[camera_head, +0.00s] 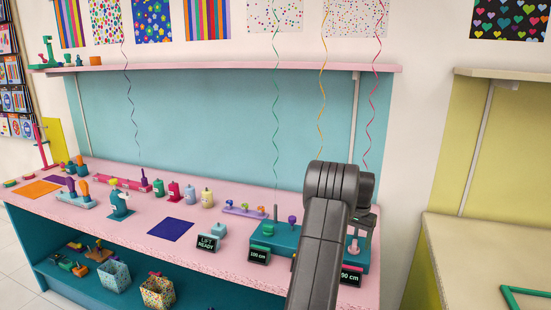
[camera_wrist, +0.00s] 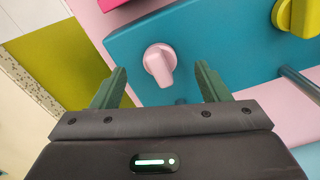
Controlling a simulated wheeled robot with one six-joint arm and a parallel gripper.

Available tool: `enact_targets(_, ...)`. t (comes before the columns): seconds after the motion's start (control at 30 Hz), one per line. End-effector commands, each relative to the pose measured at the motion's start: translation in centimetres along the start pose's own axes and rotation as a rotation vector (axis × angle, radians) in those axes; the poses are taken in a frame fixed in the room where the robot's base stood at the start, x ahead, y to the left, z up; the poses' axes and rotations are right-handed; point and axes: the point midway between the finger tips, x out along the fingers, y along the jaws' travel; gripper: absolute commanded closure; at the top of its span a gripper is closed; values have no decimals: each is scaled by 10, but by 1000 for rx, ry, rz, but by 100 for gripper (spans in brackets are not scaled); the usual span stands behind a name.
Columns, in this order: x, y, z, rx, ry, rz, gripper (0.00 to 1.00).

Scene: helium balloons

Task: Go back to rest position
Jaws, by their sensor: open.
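My gripper (camera_wrist: 161,68) is open and empty in the wrist view, with its two green fingers spread. A pale pink knob (camera_wrist: 160,62) on a teal base (camera_wrist: 215,55) shows between and beyond the fingertips; I cannot tell whether they touch. In the head view my dark grey arm reaches over the right end of the pink-topped counter (camera_head: 225,262). It hides much of the teal base (camera_head: 285,240) and most of the gripper.
Balloon strings, dark blue (camera_head: 129,90), green (camera_head: 276,110), orange (camera_head: 323,80) and pink-red (camera_head: 371,100), hang behind the counter. Signs reading "LIFT READY" (camera_head: 207,243), "100 cm" (camera_head: 259,255) and "90 cm" (camera_head: 351,278) stand along the front. A yellowish counter (camera_head: 470,260) stands at right.

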Motion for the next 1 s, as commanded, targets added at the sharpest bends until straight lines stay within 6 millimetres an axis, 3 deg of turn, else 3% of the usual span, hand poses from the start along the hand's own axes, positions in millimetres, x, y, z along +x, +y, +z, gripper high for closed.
enact_targets(0.03,-18,0,-1,1,4,-1,31)
enact_targets(0.43,-71,0,0,4,2,-1,31)
enact_targets(1.0,-105,3,69,-87,23,9,31)
